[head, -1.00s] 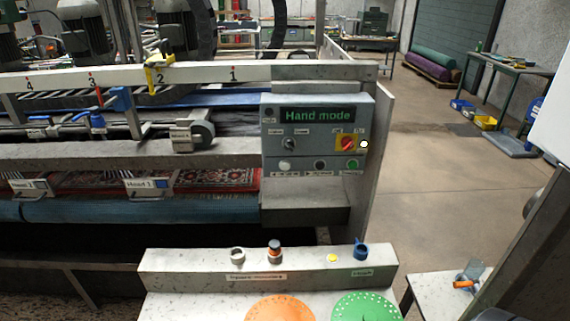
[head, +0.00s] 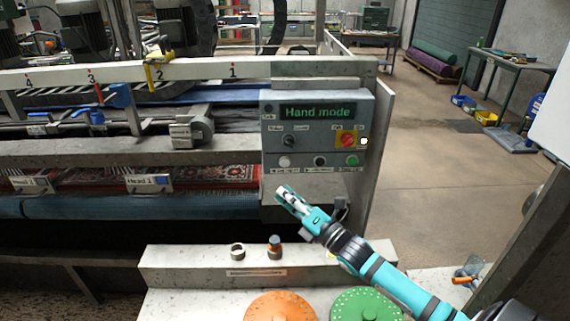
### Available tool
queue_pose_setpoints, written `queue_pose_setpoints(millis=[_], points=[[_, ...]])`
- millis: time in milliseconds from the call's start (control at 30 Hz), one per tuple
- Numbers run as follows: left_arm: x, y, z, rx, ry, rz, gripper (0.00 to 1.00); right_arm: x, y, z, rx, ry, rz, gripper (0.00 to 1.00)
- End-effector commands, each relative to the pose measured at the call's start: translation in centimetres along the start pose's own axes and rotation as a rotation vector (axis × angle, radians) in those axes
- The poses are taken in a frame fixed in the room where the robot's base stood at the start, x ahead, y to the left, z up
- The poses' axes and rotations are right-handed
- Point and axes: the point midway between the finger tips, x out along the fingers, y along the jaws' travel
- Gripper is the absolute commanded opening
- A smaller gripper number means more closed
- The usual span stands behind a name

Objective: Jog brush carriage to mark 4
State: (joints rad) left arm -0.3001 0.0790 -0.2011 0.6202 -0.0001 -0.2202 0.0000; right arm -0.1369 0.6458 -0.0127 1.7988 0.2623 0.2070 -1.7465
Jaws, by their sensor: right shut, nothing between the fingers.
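The control panel (head: 317,120) reads "Hand mode". It has a selector knob (head: 289,141), a red switch on yellow (head: 348,140), and white (head: 285,161), black (head: 320,161) and green (head: 352,161) buttons in a row. The white numbered rail (head: 200,74) carries marks 1 to 4, rising to the left. A yellow bracket (head: 153,72) sits at mark 2; a blue part (head: 120,96) is near mark 3. I cannot tell which part is the brush carriage. My right gripper (head: 282,191) is shut and empty, below the white button and apart from it. My left gripper is not in view.
A red patterned rug (head: 215,175) lies in the machine. Open floor (head: 440,170) is to the right.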

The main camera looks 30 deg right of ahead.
Motion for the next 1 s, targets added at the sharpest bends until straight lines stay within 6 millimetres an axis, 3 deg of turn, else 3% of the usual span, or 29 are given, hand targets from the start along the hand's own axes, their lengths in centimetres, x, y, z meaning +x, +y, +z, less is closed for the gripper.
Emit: queue_pose_setpoints(millis=[367,1000], points=[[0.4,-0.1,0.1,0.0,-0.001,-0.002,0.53,0.4,-0.4,0.1,0.001,0.001,0.0,0.0],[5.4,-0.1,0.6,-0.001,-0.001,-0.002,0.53,5.6,-4.3,3.9,0.001,0.001,0.0,0.0]])
